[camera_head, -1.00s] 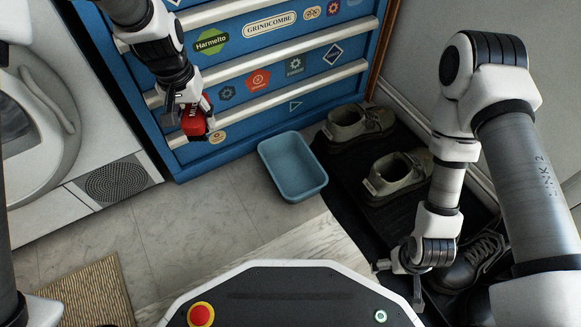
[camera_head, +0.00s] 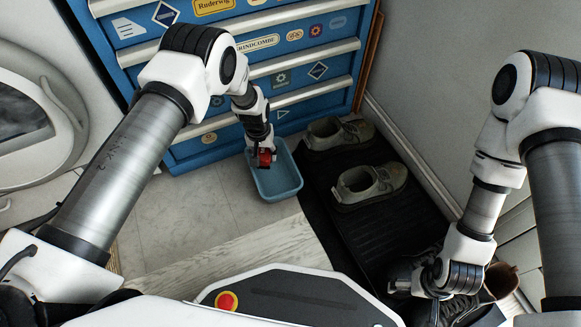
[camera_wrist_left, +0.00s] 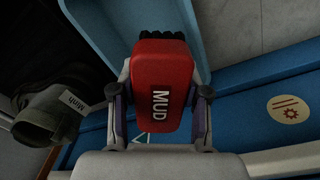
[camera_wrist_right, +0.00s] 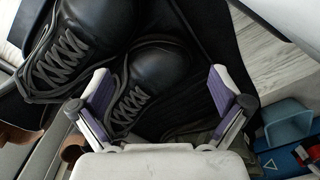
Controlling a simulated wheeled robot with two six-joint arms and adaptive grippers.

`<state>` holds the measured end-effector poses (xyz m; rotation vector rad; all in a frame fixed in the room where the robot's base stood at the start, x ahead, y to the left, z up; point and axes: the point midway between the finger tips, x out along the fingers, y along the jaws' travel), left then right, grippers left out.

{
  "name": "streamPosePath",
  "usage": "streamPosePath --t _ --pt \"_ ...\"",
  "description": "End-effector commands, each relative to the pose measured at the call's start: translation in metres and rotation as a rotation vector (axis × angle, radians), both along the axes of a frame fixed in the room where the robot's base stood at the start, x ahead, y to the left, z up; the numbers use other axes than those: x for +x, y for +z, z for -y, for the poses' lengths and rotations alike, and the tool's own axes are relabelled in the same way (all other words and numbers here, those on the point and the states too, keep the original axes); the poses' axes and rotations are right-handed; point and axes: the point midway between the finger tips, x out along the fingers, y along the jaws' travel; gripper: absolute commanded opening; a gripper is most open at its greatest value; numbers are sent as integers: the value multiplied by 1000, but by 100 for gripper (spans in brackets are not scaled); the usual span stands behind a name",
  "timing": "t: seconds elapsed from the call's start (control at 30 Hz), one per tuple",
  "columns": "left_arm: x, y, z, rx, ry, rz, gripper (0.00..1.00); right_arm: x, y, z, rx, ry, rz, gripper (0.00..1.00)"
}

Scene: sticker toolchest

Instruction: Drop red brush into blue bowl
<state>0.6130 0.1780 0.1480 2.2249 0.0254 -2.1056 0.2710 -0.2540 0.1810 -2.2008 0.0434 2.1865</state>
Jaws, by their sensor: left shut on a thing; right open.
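The red brush (camera_wrist_left: 162,90) carries the word MUD and has dark bristles at its far end. My left gripper (camera_head: 262,160) is shut on it; in the left wrist view a finger of the gripper (camera_wrist_left: 160,108) lies on each side. In the head view the red brush (camera_head: 265,157) is over the far part of the blue bowl (camera_head: 282,190), a rectangular tub on the floor. Whether it touches the bowl I cannot tell. The bowl's edge (camera_wrist_left: 180,18) shows behind the brush in the left wrist view. My right gripper (camera_wrist_right: 160,108) is open and empty above dark shoes.
The blue tool chest (camera_head: 200,150) with stickers stands behind the bowl. A black shoe mat (camera_head: 330,215) lies right of it, with grey-green shoes (camera_head: 370,185) and black shoes (camera_wrist_right: 75,45). A white washer (camera_head: 35,120) stands at left. Tiled floor (camera_head: 180,210) left of the bowl is clear.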

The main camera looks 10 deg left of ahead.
Motion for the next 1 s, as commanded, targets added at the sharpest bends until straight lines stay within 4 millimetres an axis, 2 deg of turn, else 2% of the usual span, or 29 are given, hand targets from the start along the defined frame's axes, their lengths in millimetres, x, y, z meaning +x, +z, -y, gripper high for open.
streamPosePath --t 0.17,0.5,0.83,0.87,0.9,0.93,1.0 --pt "0 -17 0 -1 3 2 14 0 -8 0 0 -1 -1 100" --pt "-1 -63 0 0 3 1 14 5 -48 1 -3 1 15 100" --pt "-1 -66 0 0 3 1 14 8 -49 1 -4 4 22 100" --pt "-1 -66 0 0 3 1 53 8 -49 1 -4 4 22 100" --pt "-1 -66 0 0 3 1 67 8 -49 1 -4 4 22 100" --pt "-1 -66 0 0 3 1 75 8 -49 1 -4 4 22 100" --pt "-1 -66 0 0 3 1 75 8 -49 1 -4 4 22 100"
